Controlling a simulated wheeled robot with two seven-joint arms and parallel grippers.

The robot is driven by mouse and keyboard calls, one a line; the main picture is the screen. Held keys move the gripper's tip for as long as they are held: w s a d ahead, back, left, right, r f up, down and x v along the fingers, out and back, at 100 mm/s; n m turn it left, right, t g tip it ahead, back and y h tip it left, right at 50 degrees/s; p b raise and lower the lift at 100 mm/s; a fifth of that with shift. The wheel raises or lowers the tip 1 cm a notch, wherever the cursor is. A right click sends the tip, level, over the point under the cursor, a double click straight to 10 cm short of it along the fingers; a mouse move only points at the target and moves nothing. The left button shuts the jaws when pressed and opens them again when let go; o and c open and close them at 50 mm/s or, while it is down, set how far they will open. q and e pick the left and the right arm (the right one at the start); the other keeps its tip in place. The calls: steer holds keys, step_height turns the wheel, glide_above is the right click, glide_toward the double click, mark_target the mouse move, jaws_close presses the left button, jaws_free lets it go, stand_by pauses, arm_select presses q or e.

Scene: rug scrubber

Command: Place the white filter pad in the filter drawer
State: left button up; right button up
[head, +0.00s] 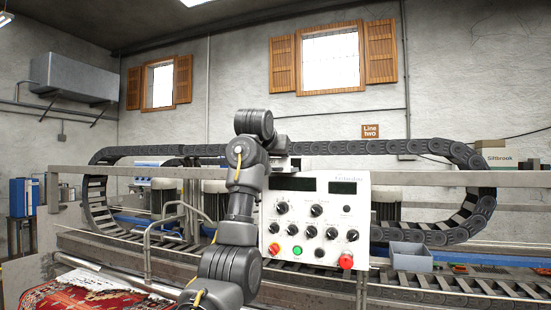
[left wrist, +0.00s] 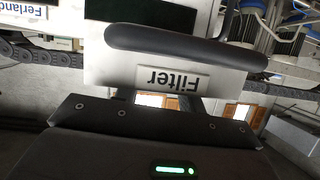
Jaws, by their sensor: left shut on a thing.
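In the left wrist view, which is upside down, a white drawer front (left wrist: 100,68) bears a label reading "Filter" (left wrist: 167,78). A thick dark rounded handle (left wrist: 185,47) runs across it. My left gripper (left wrist: 160,107) reaches up to this front from below in that view and is shut, apparently on the dark handle. The exact contact of the fingertips is hidden. In the head view my left arm crosses in front of the machine, and its gripper is out of sight. The white filter pad cannot be made out in either view. My right gripper is not in view.
The control panel (head: 316,246) with knobs and red and green buttons stands close beside my arm. A grey bin (head: 411,257) sits at right on the machine. A red patterned rug (head: 85,295) lies at lower left. Metal rails (head: 150,230) and cable chains surround the arm.

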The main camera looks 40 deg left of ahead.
arm_select(q)
steer(key=shift+s+d+r, duration=0.1)
steer(key=shift+s, duration=0.05)
steer(key=shift+s+f+b, duration=0.1)
steer(key=shift+f+b, duration=0.15)
steer(key=shift+b, duration=0.05)
steer(key=o, duration=0.9)
steer(key=shift+o, duration=1.2)
steer(key=shift+w, duration=0.25)
steer(key=shift+s, duration=0.1)
